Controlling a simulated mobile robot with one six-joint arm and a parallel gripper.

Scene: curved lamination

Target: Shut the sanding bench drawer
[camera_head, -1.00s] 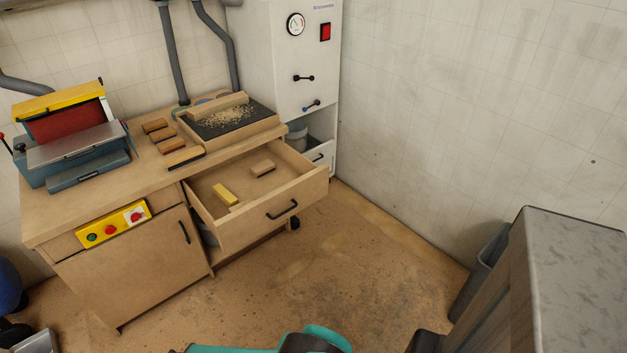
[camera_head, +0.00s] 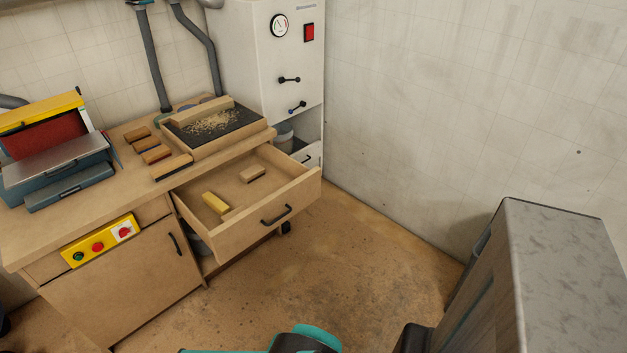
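The sanding bench drawer (camera_head: 243,235) is pulled well out of the wooden bench (camera_head: 82,213). It has a black bar handle (camera_head: 276,215) on its front panel. Inside the drawer lie a yellow block (camera_head: 215,203) and a tan block (camera_head: 252,174). Only a teal and black part of my arm shows at the bottom edge, apart from the drawer. My gripper's fingers are not in view.
A sander (camera_head: 57,151) and several sanding blocks (camera_head: 151,147) stand on the bench. A white cabinet (camera_head: 270,67) stands behind. A grey-topped unit (camera_head: 565,270) is at the right. The floor (camera_head: 330,265) before the drawer is clear.

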